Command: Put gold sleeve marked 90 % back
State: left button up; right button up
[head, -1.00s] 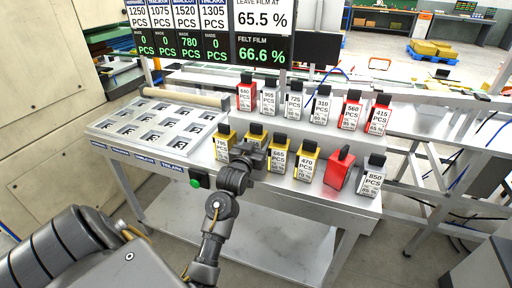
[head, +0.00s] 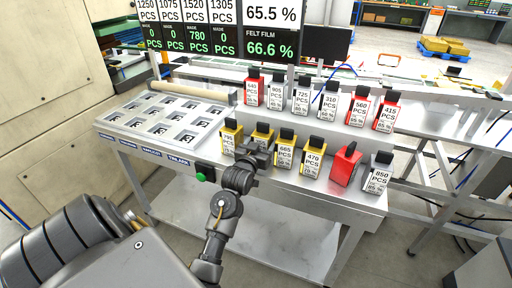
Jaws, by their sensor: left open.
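Several gold sleeves with black tops stand in the front row on the metal bench. One (head: 229,139) is at the left end. A second gold sleeve (head: 262,129) is partly hidden behind my left gripper. Two more, marked 665 PCS (head: 285,153) and 470 PCS (head: 313,162), stand to the right. The percent figures are too small to read surely, so I cannot tell which is marked 90 %. My left gripper (head: 257,153) is open, in front of the second gold sleeve. I cannot tell whether it touches it. My right gripper is not in view.
A tilted red sleeve (head: 344,165) and a white sleeve marked 850 PCS (head: 377,175) stand at the right of the front row. White and red sleeves (head: 301,97) stand on a raised step behind. A tray of square pockets (head: 166,118) lies left. A display board (head: 215,28) stands behind.

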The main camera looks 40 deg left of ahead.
pick_arm(q)
jog(key=b+v, duration=0.1)
jog(key=v, duration=1)
jog(key=shift+s, duration=0.15)
jog(key=s+d+f+m+g+h, duration=0.2)
jog(key=s+d+f+g, duration=0.15)
jog(key=d+f, duration=0.2)
jog(key=s+d+f+m+g+h, duration=0.1)
jog(key=s+d+f+g+h, duration=0.2)
jog(key=f, duration=0.4)
jog(key=s+d+f+m+g, duration=0.1)
jog(key=s+d+f+g, duration=0.15)
jog(key=s, duration=0.35)
jog(key=s+d+f+m+g+h, duration=0.1)
jog(key=s+d+f+g, duration=0.1)
jog(key=s+d+f, duration=0.3)
jog(key=s+d+f+m+g, duration=0.1)
jog(key=s+d+g, duration=0.15)
jog(key=s, duration=0.45)
notch_tip(320, 180, down, 24)
jog(key=a+g, duration=0.1)
jog(key=s+a+f, duration=0.2)
jog(key=s+f, duration=0.6)
jog(key=s+a+f+g, duration=0.1)
jog(key=s+a+f, duration=0.1)
jog(key=s+f, duration=0.6)
jog(key=shift+s+a+f, duration=0.3)
jog(key=shift+s+f, duration=0.1)
jog(key=shift+f, duration=0.15)
